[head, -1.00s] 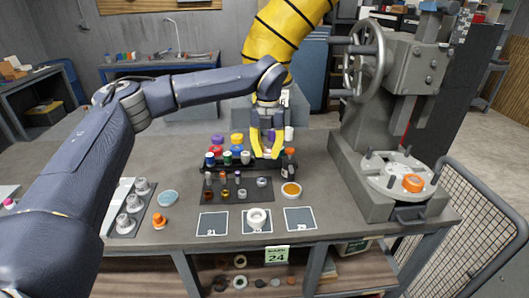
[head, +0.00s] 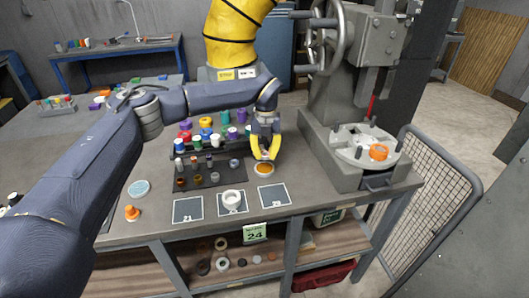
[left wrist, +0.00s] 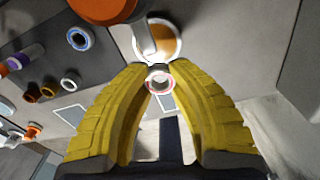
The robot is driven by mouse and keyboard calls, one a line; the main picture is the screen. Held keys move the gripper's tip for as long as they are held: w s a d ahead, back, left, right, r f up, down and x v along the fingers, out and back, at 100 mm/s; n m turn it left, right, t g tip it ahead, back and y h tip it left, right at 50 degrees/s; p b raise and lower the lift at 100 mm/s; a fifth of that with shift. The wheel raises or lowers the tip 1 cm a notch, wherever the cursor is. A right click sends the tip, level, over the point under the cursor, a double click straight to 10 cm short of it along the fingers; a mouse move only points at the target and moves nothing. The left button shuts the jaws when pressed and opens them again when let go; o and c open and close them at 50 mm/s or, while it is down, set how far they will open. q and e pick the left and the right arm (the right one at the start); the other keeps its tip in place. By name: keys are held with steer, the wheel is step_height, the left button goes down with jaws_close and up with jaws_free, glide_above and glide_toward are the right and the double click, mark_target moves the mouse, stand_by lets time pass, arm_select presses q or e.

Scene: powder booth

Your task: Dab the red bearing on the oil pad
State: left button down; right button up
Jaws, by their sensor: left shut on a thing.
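The red bearing (left wrist: 158,80), a small pale ring with a red edge, sits between my left fingertips in the left wrist view. My left gripper (head: 265,156) is shut on it; in the head view the fingers largely hide it. The oil pad (head: 267,170) is a shallow round white-rimmed dish with an amber surface. It lies directly below and in front of the fingertips, and also shows just beyond them in the left wrist view (left wrist: 172,42). I cannot tell whether the bearing touches it. My right gripper is out of view.
A rack with several coloured-capped vials and small bearings (head: 197,180) stands left of the gripper. A white ring (head: 233,198) lies on the middle of the dark numbered cards in front. A grey press (head: 350,110) with an orange ring (head: 378,152) stands to the right.

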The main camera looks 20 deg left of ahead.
mark_target(265, 171)
arm_select(q)
steer(key=shift+f, duration=2.6)
steer(key=shift+f, duration=0.65)
steer(key=shift+r, duration=3.55)
